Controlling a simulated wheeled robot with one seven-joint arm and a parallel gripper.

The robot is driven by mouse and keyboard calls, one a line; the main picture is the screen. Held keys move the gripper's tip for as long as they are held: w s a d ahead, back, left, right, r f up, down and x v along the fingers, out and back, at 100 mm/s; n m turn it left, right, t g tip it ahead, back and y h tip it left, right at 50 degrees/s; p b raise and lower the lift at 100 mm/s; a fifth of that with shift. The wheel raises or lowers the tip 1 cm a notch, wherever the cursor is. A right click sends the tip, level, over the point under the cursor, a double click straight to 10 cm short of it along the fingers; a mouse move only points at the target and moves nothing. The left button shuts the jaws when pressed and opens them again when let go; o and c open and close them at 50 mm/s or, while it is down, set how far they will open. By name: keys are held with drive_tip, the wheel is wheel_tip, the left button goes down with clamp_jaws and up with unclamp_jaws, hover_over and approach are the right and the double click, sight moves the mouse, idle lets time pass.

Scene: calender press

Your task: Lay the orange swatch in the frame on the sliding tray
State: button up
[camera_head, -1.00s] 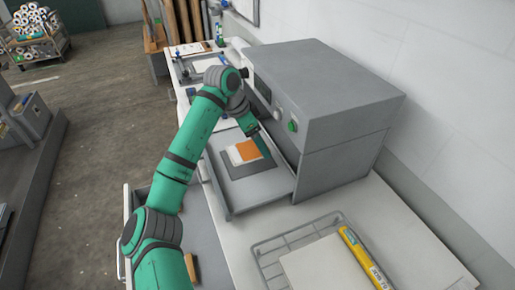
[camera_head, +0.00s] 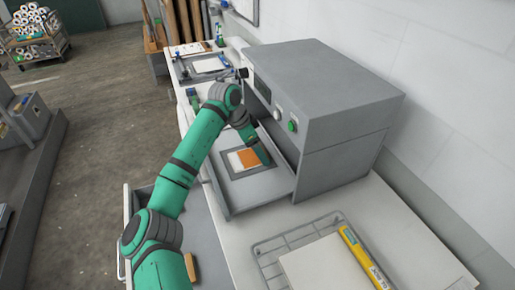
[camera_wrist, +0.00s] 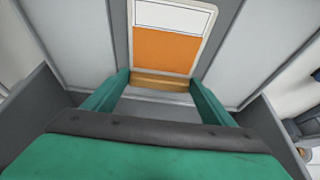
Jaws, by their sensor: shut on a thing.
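The swatch (camera_head: 247,159), orange on one half and white on the other, is over the dark grey frame (camera_head: 231,173) on the sliding tray (camera_head: 265,188). In the wrist view the swatch (camera_wrist: 167,50) lies flat-looking and fairly square within the frame's pale inner border. A tan strip at its near edge is between my fingertips. My gripper (camera_wrist: 158,82) is shut on the swatch at that edge. Whether the swatch touches the frame's bottom or hovers just above it, I cannot tell. In the head view my gripper (camera_head: 261,154) partly hides the swatch's right side.
The grey press (camera_head: 325,95) stands directly right of the tray, with a green button on its front. An open drawer is below the bench's left edge.

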sight(246, 158)
drive_tip(key=o, duration=1.2)
drive_tip(key=shift+c, duration=0.2)
drive_tip(key=v, duration=1.2)
drive_tip(key=shift+r, duration=0.15)
